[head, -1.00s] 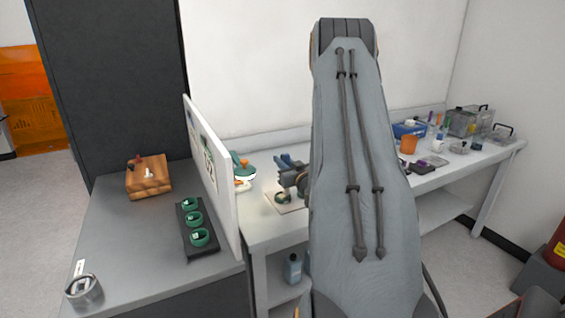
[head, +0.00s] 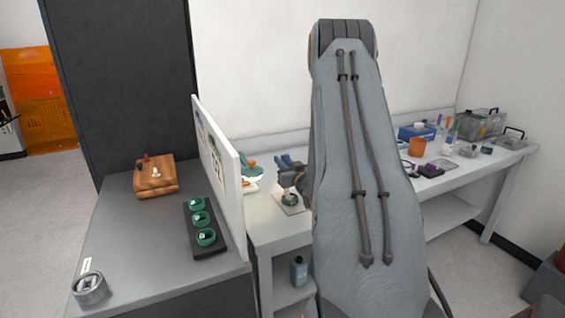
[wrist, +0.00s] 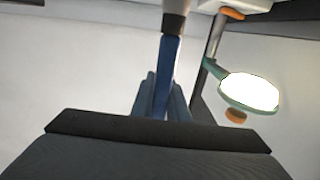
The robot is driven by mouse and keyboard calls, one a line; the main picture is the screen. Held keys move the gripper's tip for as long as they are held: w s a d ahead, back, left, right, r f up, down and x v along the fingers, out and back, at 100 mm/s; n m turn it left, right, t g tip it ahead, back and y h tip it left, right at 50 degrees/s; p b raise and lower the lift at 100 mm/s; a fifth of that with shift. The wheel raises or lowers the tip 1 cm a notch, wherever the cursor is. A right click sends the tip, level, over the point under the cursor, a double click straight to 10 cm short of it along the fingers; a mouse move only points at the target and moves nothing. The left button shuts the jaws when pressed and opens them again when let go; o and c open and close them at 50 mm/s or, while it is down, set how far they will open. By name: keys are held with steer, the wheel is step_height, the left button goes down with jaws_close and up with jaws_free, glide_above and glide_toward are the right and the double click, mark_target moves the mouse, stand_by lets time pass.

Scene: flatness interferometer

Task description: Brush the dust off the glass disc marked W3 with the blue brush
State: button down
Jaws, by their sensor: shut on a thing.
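My gripper (head: 288,161) is over the bench right of the white panel. In the wrist view its blue fingers (wrist: 160,88) are shut on the blue brush (wrist: 168,68), whose dark and pale end points away from my wrist. A small green-rimmed disc (head: 290,200) lies on a pale mat (head: 281,206) just below my gripper in the head view. Several similar green-rimmed pieces (head: 206,237) sit in a row in a black holder (head: 198,251) on the left bench. Their marks are too small to read, so I cannot tell which is W3. Dust cannot be made out.
A white upright panel (head: 236,205) divides the benches. A green-rimmed lamp (wrist: 250,92) stands close to the right of my gripper in the wrist view. A wooden block (head: 155,178) and a metal cup (head: 90,290) stand on the left bench. An orange cup (head: 417,147) stands farther right.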

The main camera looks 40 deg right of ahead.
steer(key=shift+f, duration=0.45)
stand_by(0.3)
steer(key=shift+s+d, duration=0.35)
steer(key=shift+s, duration=0.2)
steer(key=shift+s+d, duration=0.3)
steer(key=shift+s, duration=0.2)
steer(key=shift+s+d, duration=0.15)
stand_by(0.4)
steer(key=shift+r, duration=0.1)
steer(key=shift+r, duration=0.4)
stand_by(0.4)
